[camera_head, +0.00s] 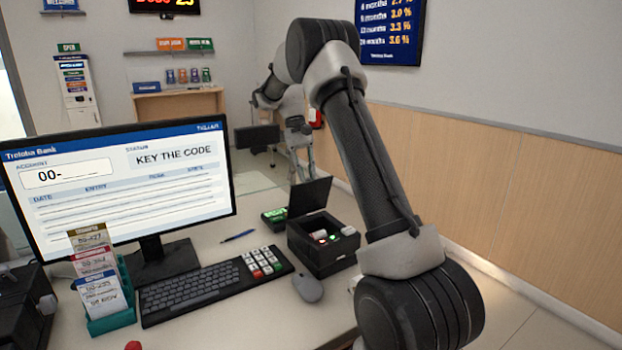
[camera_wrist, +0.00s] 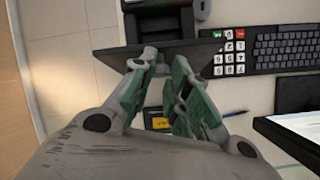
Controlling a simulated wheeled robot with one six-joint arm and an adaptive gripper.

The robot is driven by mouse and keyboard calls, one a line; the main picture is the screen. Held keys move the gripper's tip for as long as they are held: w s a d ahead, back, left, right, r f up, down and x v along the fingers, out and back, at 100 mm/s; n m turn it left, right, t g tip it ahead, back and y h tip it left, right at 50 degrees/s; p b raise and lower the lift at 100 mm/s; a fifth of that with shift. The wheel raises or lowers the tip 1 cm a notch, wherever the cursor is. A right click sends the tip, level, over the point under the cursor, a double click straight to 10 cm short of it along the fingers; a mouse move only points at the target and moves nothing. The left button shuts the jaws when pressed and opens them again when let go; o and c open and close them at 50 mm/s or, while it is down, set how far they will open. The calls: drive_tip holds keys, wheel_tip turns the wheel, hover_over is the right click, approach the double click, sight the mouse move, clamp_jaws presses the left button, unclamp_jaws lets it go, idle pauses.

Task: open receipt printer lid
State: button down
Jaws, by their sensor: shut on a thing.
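The receipt printer (camera_head: 318,259) is a black box on the counter, right of the keyboard. Its dark lid (camera_head: 312,196) stands raised at the back, so the top of the box is open. My gripper (camera_head: 301,174) reaches down from behind the lid, and the lid partly hides its fingertips. In the wrist view my gripper (camera_wrist: 165,62) has its fingers at the edge of the dark lid (camera_wrist: 112,60) and is shut on it. The printer body (camera_wrist: 155,24) shows beyond the lid there.
A monitor (camera_head: 115,185) and a teal card holder (camera_head: 110,318) stand farther left. A small green-topped box (camera_head: 274,215) sits beside the printer. A wall runs along the right.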

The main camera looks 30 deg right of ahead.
drive_tip(key=w+f, duration=0.3)
drive_tip(key=w, duration=0.3)
drive_tip(key=shift+w+a+f, duration=0.15)
drive_tip(key=shift+a+f, duration=0.1)
drive_tip(key=shift+f, duration=0.15)
drive_tip(key=c, duration=1.3)
unclamp_jaws()
drive_tip(key=shift+a, duration=0.2)
drive_tip(key=shift+c, duration=0.2)
drive_tip(key=shift+w+d+r, duration=0.1)
drive_tip(key=shift+d+r, duration=0.1)
drive_tip(key=shift+r, duration=0.05)
drive_tip(key=v, duration=0.7)
drive_tip(key=shift+r, duration=0.15)
